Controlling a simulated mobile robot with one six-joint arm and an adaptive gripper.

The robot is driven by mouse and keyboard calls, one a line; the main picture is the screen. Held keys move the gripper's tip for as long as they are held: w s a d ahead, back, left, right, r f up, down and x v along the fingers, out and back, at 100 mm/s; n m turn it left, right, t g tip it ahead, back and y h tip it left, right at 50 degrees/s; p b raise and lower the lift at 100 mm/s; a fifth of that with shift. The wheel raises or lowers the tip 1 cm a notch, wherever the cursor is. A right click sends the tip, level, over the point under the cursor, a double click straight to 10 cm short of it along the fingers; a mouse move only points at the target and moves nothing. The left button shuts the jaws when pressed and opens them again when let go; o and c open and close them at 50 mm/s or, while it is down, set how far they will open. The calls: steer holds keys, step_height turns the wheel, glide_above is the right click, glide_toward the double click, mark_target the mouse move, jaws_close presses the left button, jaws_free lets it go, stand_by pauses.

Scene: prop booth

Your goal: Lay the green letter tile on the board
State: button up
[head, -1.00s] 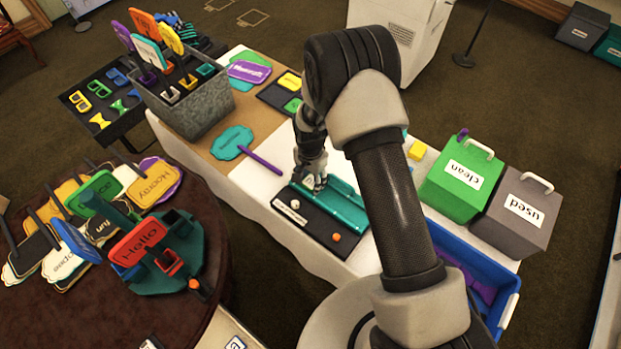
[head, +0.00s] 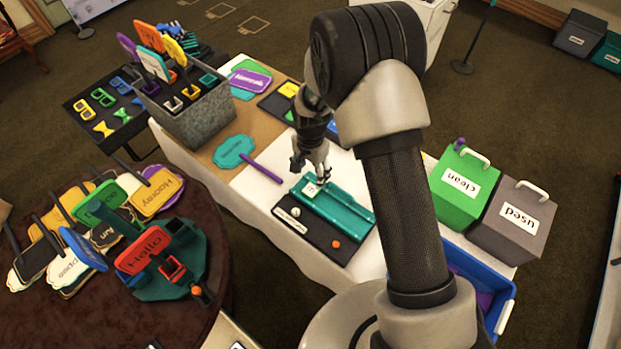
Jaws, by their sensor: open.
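A small pale tile (head: 311,190) with a dark or green mark, too small to read, lies at the left end of the teal board (head: 345,209). The board is a long shallow piece with a raised edge. My gripper (head: 311,172) is open just above and behind the tile, pointing down, and seems apart from it. The tile's face is in plain view. My arm crosses the picture right of the board.
A black mat (head: 317,236) in front of the board holds a white label, a white ball and an orange ball (head: 335,244). A green "clean" bin (head: 452,205) and grey "used" bin (head: 500,240) stand right. A teal paddle sign (head: 234,151) lies left.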

steer(key=s+d+r+n+t, duration=0.1)
steer(key=s+d+r, duration=0.1)
steer(key=r, duration=0.6)
steer(key=s+d+r+n, duration=0.1)
steer(key=d+r, duration=0.1)
steer(key=r, duration=0.5)
steer(key=s+d+r+n+t, duration=0.1)
steer(key=s+d+r, duration=0.15)
steer(key=r, duration=0.55)
steer(key=s+d+r+n+t, duration=0.1)
steer(key=s+d+r, duration=0.1)
steer(key=s, duration=0.4)
steer(key=s+d+r+n, duration=0.2)
steer(key=s+d+r, duration=0.1)
steer(key=s+r, duration=0.2)
steer(key=s+d+r+n+t, duration=0.1)
steer(key=s+d+r, duration=0.2)
steer(key=s, duration=0.6)
steer(key=shift+s+r+n+t, duration=0.15)
steer(key=shift+r+n+t, duration=0.15)
steer(key=shift+r, duration=0.3)
